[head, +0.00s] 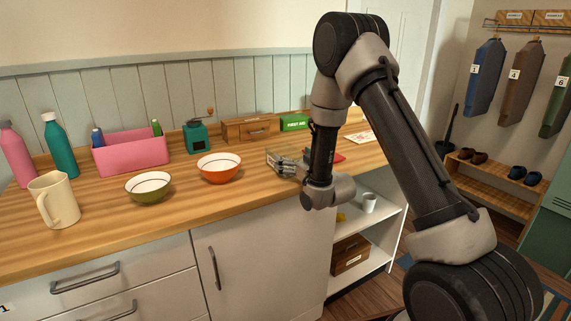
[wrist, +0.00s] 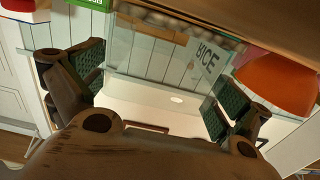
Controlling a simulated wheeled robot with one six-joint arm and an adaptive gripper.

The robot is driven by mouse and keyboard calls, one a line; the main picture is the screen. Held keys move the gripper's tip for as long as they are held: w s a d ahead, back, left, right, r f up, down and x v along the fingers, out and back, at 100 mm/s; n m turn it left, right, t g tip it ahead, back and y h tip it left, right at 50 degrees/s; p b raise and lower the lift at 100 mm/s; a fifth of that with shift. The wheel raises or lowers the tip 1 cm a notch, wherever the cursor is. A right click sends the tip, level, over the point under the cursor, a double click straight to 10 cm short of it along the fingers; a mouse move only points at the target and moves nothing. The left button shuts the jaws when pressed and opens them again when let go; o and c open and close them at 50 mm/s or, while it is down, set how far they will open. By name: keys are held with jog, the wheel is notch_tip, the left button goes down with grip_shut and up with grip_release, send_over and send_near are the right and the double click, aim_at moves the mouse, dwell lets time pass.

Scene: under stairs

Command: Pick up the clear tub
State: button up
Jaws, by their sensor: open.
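The clear tub (wrist: 150,62), see-through with a "RICE" label, fills the middle of the wrist view. In the head view, a small see-through edge of it (head: 272,156) shows on the wooden counter (head: 110,225), and my gripper and arm hide most of the rest. My gripper (wrist: 155,100) is open, with one green-padded finger at each side of the tub. I cannot tell whether either pad touches it. In the head view my gripper (head: 285,168) is low over the counter, to the right of the orange bowl.
The orange bowl (head: 219,169) stands close on the left. Further left are an olive bowl (head: 148,187), a cream jug (head: 54,200) and a pink bin (head: 130,155). Behind are a teal grinder (head: 196,138), a wooden drawer box (head: 249,131) and a green first-aid box (head: 294,122).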

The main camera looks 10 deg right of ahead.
jog(key=shift+w+a, duration=0.15)
jog(key=shift+w, duration=0.15)
jog(key=c, duration=0.9)
jog(key=shift+r, duration=0.2)
jog(key=shift+r, duration=4.85)
jog(key=o, duration=0.6)
jog(key=c, duration=1.2)
jog(key=shift+c, duration=0.2)
